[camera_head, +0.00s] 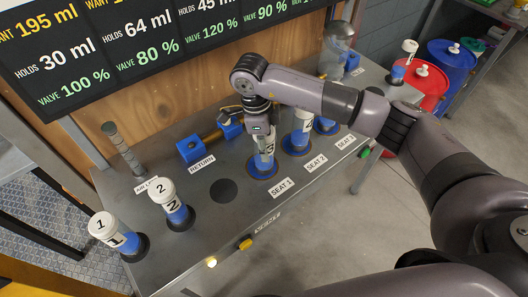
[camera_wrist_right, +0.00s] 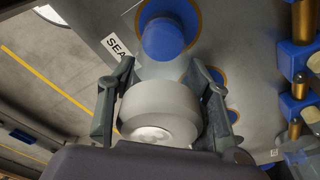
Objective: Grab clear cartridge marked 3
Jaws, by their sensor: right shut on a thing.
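The clear cartridge marked 3 (camera_head: 268,158) stands about upright over the blue ring of seat 1 (camera_head: 257,175), with blue at its lower end. My right gripper (camera_head: 262,134) comes down over its top and is shut on it. In the right wrist view the cartridge's pale cap (camera_wrist_right: 160,110) sits between both fingers of the right gripper (camera_wrist_right: 163,92), with the blue end (camera_wrist_right: 162,40) beyond it. I cannot tell whether its base rests in the seat or hangs just above. My left gripper is not in view.
Cartridges 1 (camera_head: 113,232) and 2 (camera_head: 172,203) stand at the left of the grey bench (camera_head: 215,235). Another cartridge (camera_head: 301,130) stands close right of the gripper. A dark round spot (camera_head: 223,191) on the bench is empty. A blue valve (camera_head: 195,148) and a sign board (camera_head: 150,40) are behind.

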